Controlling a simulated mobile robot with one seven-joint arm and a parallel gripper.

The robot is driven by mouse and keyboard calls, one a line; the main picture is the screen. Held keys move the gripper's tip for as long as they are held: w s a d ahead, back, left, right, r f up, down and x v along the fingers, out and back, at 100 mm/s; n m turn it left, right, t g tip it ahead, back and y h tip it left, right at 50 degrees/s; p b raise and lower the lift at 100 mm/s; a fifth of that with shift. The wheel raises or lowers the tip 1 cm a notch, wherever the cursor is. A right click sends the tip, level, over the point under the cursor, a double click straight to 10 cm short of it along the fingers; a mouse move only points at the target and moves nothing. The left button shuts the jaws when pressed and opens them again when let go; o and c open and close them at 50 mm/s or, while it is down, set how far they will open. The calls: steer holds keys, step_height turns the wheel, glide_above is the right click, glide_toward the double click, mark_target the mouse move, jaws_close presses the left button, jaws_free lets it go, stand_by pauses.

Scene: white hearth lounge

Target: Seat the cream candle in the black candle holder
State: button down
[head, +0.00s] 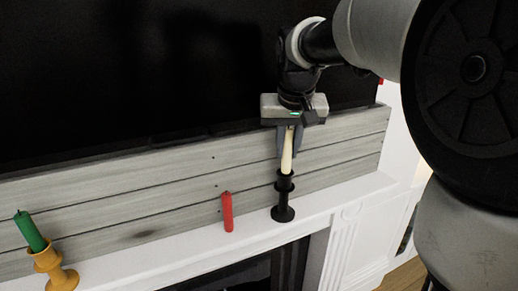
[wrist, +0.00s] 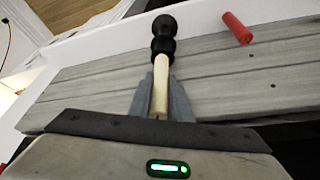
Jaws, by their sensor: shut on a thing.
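The cream candle (head: 287,158) is upright between the fingers of my gripper (head: 287,148), which is shut on it. The black candle holder (head: 284,200) stands on the white mantel directly below. The candle's lower end meets the holder's top cup; I cannot tell whether it is inside the cup or just above it. In the wrist view the cream candle (wrist: 160,88) lies between the grey fingers (wrist: 161,105), in line with the black holder (wrist: 163,38). The cup hides the candle's bottom end.
A red candle (head: 227,212) stands on the mantel (head: 255,218) left of the black holder. A green candle (head: 30,231) leans in a yellow holder (head: 62,278) at the far left. Grey planks (head: 150,200) and a dark screen (head: 130,80) rise behind.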

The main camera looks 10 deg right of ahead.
mark_target(287, 155)
step_height(287, 155, down, 3)
steer(key=shift+s+r, duration=0.1)
steer(key=shift+s, duration=0.05)
steer(key=shift+w+f, duration=0.25)
steer(key=shift+f, duration=0.45)
steer(key=shift+s, duration=0.1)
